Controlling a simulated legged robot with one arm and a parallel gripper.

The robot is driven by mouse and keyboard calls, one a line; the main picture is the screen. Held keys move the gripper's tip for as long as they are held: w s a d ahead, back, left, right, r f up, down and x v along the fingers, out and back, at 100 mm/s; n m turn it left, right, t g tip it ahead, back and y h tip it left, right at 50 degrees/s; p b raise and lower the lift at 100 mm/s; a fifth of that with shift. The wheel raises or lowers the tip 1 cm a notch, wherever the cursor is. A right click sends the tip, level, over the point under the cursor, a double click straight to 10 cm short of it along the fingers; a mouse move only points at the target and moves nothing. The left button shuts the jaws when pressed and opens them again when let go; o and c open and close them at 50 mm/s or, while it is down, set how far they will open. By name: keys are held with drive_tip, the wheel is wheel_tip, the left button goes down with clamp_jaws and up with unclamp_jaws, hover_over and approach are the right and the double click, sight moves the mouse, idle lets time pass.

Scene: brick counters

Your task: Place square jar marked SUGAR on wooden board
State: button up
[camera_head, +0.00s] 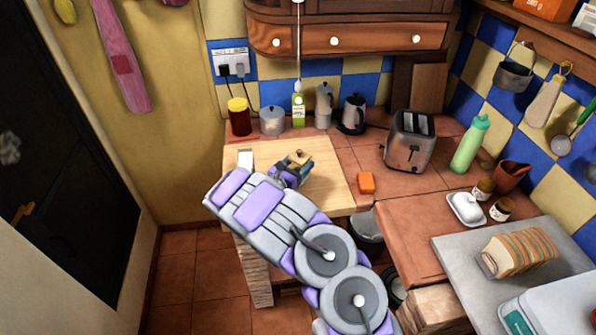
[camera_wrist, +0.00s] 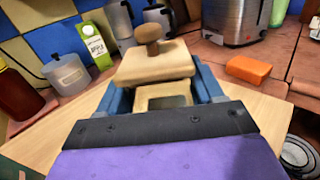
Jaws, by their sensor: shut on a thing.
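A square jar (camera_wrist: 152,63) with a wooden lid and round knob is between the blue fingers of my gripper (camera_wrist: 160,88) in the wrist view. My gripper is shut on it. In the head view, the jar (camera_head: 299,157) and my gripper (camera_head: 290,174) are over the light wooden board (camera_head: 328,191). I cannot read any SUGAR marking, and the jar's base is hidden. I cannot tell whether the jar touches the board. The board (camera_wrist: 262,110) also shows around the gripper in the wrist view.
A small white block-like item (camera_head: 245,160) stands on the board's left part. An orange block (camera_head: 366,183) lies on the tiles to the right. A red jar (camera_head: 239,116), a grey pot (camera_head: 272,120) and a green-white carton (camera_head: 298,109) stand behind. A toaster (camera_head: 409,143) is further right.

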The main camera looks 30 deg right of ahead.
wheel_tip(320, 180, down, 3)
drive_tip(key=shift+r+b, duration=0.1)
drive_tip(key=shift+b, duration=0.25)
drive_tip(key=shift+a, duration=0.1)
drive_tip(key=o, duration=1.2)
drive_tip(key=shift+a, duration=0.25)
drive_tip(key=shift+c, duration=0.2)
drive_tip(key=shift+o, duration=0.7)
drive_tip(key=shift+d, duration=0.25)
